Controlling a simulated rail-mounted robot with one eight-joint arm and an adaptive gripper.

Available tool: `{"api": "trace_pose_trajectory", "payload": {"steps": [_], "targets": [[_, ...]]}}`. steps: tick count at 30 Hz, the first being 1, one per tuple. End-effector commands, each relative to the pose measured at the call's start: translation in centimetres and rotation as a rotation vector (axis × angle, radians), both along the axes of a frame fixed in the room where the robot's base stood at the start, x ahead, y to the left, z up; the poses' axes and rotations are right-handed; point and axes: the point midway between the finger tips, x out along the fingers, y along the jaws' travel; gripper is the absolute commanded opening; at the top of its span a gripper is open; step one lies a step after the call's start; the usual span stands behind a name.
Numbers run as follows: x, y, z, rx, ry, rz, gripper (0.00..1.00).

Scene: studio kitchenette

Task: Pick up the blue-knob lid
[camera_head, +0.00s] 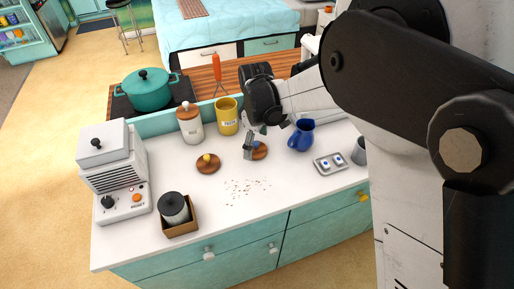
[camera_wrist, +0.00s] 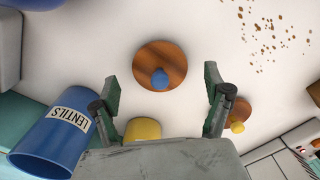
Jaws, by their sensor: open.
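The blue-knob lid, a round brown wooden disc (camera_wrist: 175,53) with a blue knob (camera_wrist: 159,79), lies flat on the white counter. In the head view the lid (camera_head: 261,152) is partly hidden by my gripper (camera_head: 250,147). In the wrist view my gripper (camera_wrist: 161,74) is open and empty, with one finger on each side of the knob in the picture. The fingers look to be above the lid; I cannot tell the exact height. I see no contact.
A blue LENTILS canister (camera_wrist: 50,140) and a yellow canister (camera_head: 227,117) stand close by. A yellow-knob wooden lid (camera_head: 208,164) lies left of the lid in the head view. Crumbs (camera_head: 246,189) lie in front. A small tray (camera_head: 330,164) is to the right.

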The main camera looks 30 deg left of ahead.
Motion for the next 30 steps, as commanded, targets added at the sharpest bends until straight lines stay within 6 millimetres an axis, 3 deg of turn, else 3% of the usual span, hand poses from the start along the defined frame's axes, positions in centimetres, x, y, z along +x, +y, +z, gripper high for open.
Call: {"api": "trace_pose_trajectory", "payload": {"steps": [4, 11, 22, 30], "targets": [[0.0, 0.0, -1.8, 0.000, 0.000, 0.000, 0.81], [0.0, 0.0, -2.0, 0.000, 0.000, 0.000, 0.81], [0.0, 0.0, -2.0, 0.000, 0.000, 0.000, 0.34], [0.0, 0.0, -1.8, 0.000, 0.000, 0.000, 0.33]]}}
